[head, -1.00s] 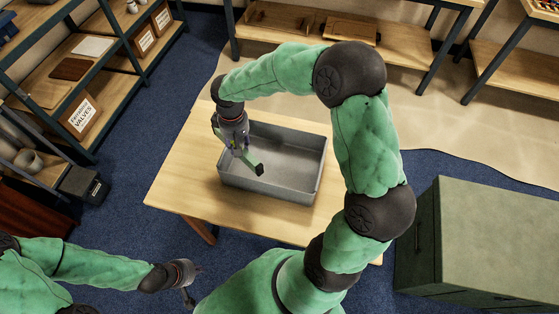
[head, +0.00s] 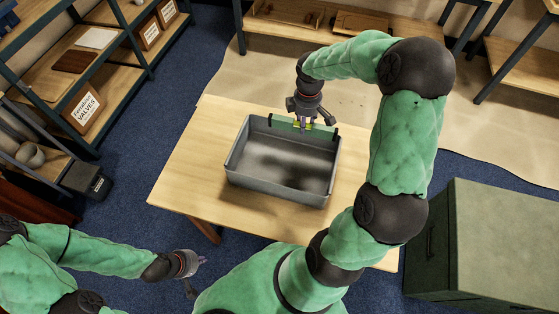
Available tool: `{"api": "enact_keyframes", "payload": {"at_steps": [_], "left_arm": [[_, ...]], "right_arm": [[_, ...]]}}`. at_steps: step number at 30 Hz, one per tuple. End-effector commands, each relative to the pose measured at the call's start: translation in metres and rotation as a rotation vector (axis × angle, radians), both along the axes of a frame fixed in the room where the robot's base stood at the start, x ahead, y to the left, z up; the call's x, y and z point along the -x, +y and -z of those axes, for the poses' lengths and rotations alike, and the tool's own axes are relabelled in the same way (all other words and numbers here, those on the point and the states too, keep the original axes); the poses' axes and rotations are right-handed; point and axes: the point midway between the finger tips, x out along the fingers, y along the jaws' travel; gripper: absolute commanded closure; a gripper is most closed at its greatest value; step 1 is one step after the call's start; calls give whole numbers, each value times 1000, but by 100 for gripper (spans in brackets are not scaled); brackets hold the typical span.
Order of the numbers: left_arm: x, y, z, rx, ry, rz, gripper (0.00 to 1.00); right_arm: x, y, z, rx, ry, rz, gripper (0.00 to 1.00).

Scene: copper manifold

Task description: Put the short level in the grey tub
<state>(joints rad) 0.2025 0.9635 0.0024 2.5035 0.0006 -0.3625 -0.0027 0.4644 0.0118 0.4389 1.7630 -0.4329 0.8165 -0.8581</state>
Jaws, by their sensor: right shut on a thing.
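The short level (head: 287,124) is a green bar with dark ends and a yellowish middle. My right gripper (head: 303,123) is shut on its middle and holds it level, lengthwise along the far side of the grey tub. The grey tub (head: 274,191) is an open rectangular box on the wooden table, and nothing shows inside it. The level overlaps the tub's far wall in the head view; whether it touches the wall I cannot tell. My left gripper (head: 196,274) is low at the left, away from the table, with its fingers apart and nothing between them.
The wooden table (head: 190,165) is bare around the tub. A green cabinet (head: 490,240) stands at the right. Shelves with boxes (head: 88,107) are at the left, and a wooden bench (head: 350,22) is at the back.

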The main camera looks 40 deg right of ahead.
Motion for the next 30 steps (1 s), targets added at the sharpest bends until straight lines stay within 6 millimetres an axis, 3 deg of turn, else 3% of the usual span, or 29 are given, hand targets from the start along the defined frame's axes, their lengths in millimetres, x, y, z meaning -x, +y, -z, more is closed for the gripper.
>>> {"api": "enact_keyframes", "payload": {"at_steps": [6, 12, 23, 30], "left_arm": [[0, 0, 17, 0, 0, 0, 100], [0, 0, 30, 0, 0, 0, 100], [0, 0, 38, 0, 0, 0, 100], [0, 0, 52, 0, 0, 0, 100]], "right_arm": [[-2, 48, 24, 0, -1, -7, 100], [-2, 78, 52, 0, 0, -3, 100], [-3, 96, 72, 1, -1, 0, 100], [-3, 109, 106, 0, 2, 1, 100]]}}
